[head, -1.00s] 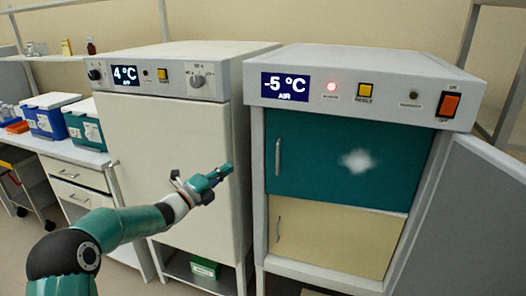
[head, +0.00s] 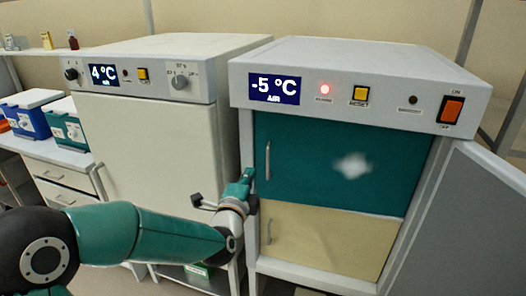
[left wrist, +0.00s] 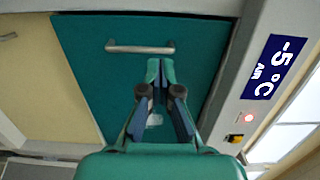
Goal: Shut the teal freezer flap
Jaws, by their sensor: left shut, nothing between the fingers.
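The teal freezer flap (head: 310,155) fills the upper opening of the right-hand cabinet, with a frosty white patch on it and an upright metal handle (head: 267,160) near its left edge. It looks roughly flush with the frame; I cannot tell whether a small gap is left. My left gripper (head: 248,176) is shut and empty, just left of the handle, by the flap's left edge. In the left wrist view the shut fingers (left wrist: 160,64) point toward the flap (left wrist: 85,60) and its handle (left wrist: 140,48). I cannot tell whether they touch it. My right gripper is not in view.
A cream flap (head: 330,240) sits below the teal one. The cabinet's grey outer door (head: 465,220) stands open at the right. A closed 4 °C cabinet (head: 150,150) stands close on the left. Cool boxes (head: 30,118) stand on the bench further left.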

